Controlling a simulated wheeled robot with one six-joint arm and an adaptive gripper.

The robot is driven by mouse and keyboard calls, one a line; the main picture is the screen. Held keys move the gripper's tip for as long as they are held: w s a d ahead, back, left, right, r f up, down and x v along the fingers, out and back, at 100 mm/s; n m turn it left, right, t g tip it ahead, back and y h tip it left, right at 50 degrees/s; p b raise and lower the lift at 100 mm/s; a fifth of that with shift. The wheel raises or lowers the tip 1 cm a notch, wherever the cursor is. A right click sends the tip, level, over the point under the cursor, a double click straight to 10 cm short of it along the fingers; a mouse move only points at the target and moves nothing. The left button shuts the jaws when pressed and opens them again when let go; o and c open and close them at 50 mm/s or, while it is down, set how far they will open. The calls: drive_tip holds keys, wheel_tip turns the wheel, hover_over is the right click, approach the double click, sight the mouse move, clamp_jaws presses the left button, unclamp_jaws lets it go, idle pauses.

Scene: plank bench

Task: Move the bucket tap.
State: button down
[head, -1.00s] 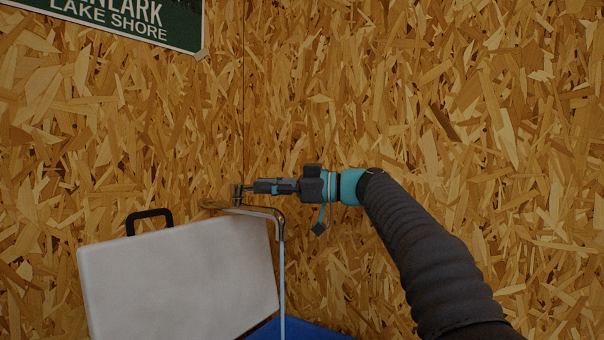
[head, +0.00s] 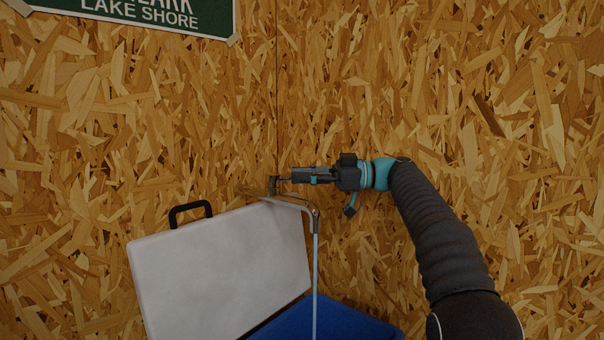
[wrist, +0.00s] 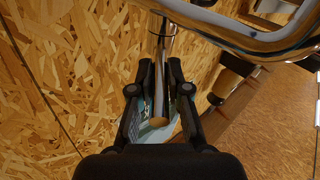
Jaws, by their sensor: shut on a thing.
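The bucket tap (head: 290,202) is a chrome spout near the wall corner in the head view. A thin pale blue stream (head: 315,275) runs down from its tip towards a blue bucket or tub (head: 335,322). In the wrist view the curved chrome spout of the tap (wrist: 240,38) crosses the upper right. My gripper (head: 283,180) reaches in from the right just above the tap. In the wrist view my gripper (wrist: 160,93) is shut on the tap's upright metal lever, between its two dark fingers. The tap's base is hard to make out.
A white panel (head: 220,265) with a black handle (head: 190,211) stands tilted left of the tap. Chipboard walls (head: 430,90) meet in a corner behind it. A green sign (head: 140,12) hangs at upper left. The space to the right is free apart from my arm.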

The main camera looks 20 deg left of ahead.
drive_tip(key=c, duration=1.1)
unclamp_jaws()
drive_tip(key=shift+a, duration=0.1)
drive_tip(key=shift+c, duration=0.2)
